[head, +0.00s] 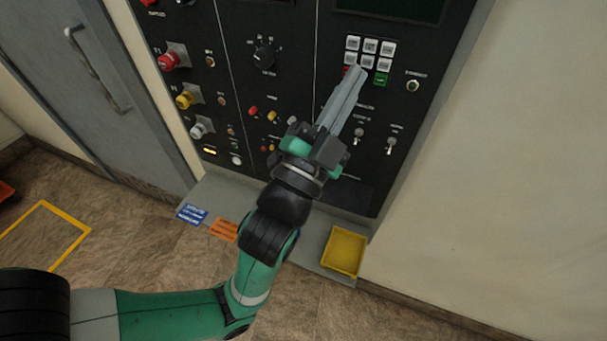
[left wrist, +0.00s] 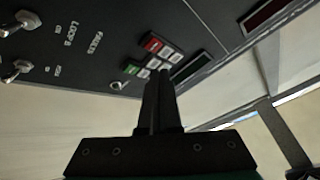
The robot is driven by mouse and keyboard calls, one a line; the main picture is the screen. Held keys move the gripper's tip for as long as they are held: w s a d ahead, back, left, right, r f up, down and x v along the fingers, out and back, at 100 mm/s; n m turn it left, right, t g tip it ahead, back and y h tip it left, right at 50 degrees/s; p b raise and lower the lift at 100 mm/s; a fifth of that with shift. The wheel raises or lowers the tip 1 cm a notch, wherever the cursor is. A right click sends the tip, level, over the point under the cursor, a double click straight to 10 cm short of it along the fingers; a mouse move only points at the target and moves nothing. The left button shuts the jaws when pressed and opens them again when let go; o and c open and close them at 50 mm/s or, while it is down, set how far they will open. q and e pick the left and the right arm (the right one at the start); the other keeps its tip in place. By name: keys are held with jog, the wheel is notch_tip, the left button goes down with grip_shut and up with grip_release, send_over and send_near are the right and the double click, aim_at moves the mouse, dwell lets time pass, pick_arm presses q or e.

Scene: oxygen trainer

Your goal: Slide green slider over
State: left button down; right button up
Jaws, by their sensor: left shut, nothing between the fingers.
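A dark control panel (head: 300,60) stands upright against the wall. I cannot make out a green slider for sure; my left arm and gripper cover part of the lower middle of the panel. Small red and yellow-orange controls (head: 272,116) show just left of my gripper. My left gripper (head: 356,73) is shut and empty, its fingertips in front of the lower part of the keypad, near the green key (head: 381,79). In the left wrist view the shut fingers (left wrist: 158,74) point at the panel beside the keypad (left wrist: 157,57); contact cannot be told. My right gripper is not in view.
Toggle switches (head: 358,134) sit right of my gripper. A rotary knob (head: 263,58) is above left, with red, yellow and white knobs (head: 185,98) further left. A yellow tray (head: 344,251) sits on the ledge below. A grey door (head: 90,70) is at the left.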

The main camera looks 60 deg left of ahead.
pick_arm(q)
jog(key=s+a+f+m+g+y, duration=0.1)
jog(key=a+f+m, duration=0.1)
jog(key=f, duration=0.3)
jog(key=s+a+f+m+g+y+b, duration=0.1)
jog(key=s+f+m, duration=0.1)
jog(key=f, duration=0.3)
jog(key=s+a+f+m+g, duration=0.1)
jog(key=a+f+m+g, duration=0.1)
jog(key=f+m, duration=0.2)
jog(key=shift+s+a+f+y, duration=0.15)
jog(key=shift+a+f+y, duration=0.2)
jog(key=shift+f+y, duration=0.1)
jog(key=s+f+m+g+b, duration=0.1)
jog(key=s+f+m, duration=0.9)
jog(key=f+m, duration=0.4)
jog(key=shift+s+a+m+h+b, duration=0.25)
jog(key=shift+a+m+h+b, duration=0.15)
jog(key=shift+m, duration=0.7)
jog(key=p+x, duration=0.3)
jog(key=x, duration=0.7)
